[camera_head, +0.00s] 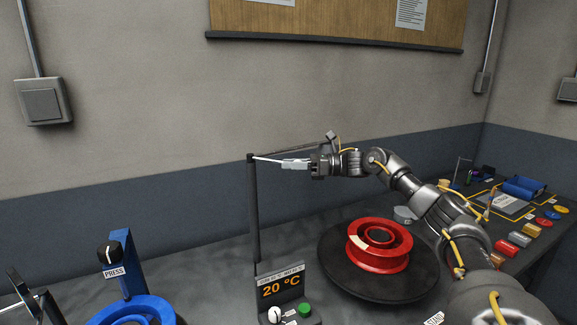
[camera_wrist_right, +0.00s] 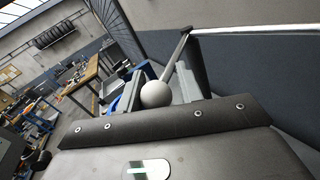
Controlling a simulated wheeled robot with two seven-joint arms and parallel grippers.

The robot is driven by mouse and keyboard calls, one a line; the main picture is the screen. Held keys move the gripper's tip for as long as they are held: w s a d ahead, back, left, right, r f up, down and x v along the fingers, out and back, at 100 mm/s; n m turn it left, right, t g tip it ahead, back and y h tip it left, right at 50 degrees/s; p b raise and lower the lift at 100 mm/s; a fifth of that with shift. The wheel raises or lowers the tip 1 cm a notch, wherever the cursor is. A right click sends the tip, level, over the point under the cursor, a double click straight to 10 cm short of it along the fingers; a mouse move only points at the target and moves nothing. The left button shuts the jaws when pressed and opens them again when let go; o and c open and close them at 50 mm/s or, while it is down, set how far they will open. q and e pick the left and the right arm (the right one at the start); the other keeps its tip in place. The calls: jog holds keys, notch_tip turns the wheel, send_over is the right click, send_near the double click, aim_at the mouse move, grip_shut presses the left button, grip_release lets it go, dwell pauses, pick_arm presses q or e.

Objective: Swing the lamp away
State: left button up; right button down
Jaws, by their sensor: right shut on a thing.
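The lamp stands on a thin dark post (camera_head: 254,210) behind the display. A slim arm (camera_head: 300,149) runs right from the post's top, and a pale strip lies just below it. My right gripper (camera_head: 284,164) reaches in from the right beside this arm. My left gripper is not in view.
A red wheel rim (camera_head: 362,262) lies on a black turntable below my right arm. Coloured discs and tools lie on the right bench. The wall is close behind the post.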

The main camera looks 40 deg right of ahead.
jog(key=c, duration=1.2)
grip_release()
jog(key=shift+a+f, duration=0.2)
jog(key=shift+a, duration=0.05)
jog(key=shift+o, duration=0.5)
jog(key=shift+a+r, duration=0.1)
jog(key=shift+r, duration=0.05)
jog(key=b+v, duration=0.2)
jog(key=v, duration=0.9)
jog(key=shift+w, duration=0.1)
